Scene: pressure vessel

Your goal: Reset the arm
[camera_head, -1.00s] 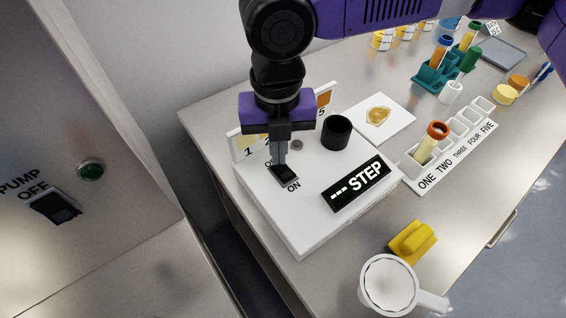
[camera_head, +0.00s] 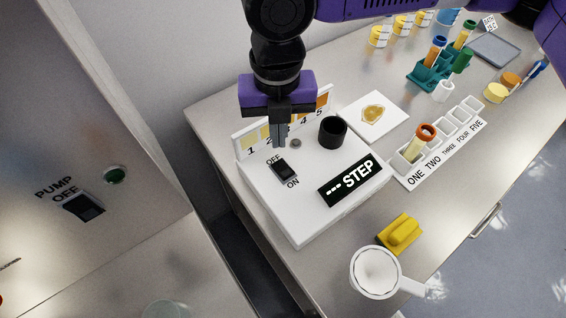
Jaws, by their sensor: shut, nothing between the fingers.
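My gripper (camera_head: 279,143) hangs from the purple and black wrist, pointing down over the white box. Its fingers are shut with nothing between them. The fingertips appear above and behind the black rocker switch (camera_head: 284,170), which has OFF and ON labels, and look apart from it. The white box (camera_head: 300,222) carries a black STEP panel (camera_head: 352,180), a black round cup (camera_head: 333,132) and a numbered colour strip (camera_head: 251,146) along its back.
A white mug (camera_head: 376,272) and a yellow block (camera_head: 399,233) sit near the front edge. At right are a labelled tube rack (camera_head: 440,160), a teal rack (camera_head: 425,78) and a white card (camera_head: 374,112). The pump panel (camera_head: 84,206) stands at left.

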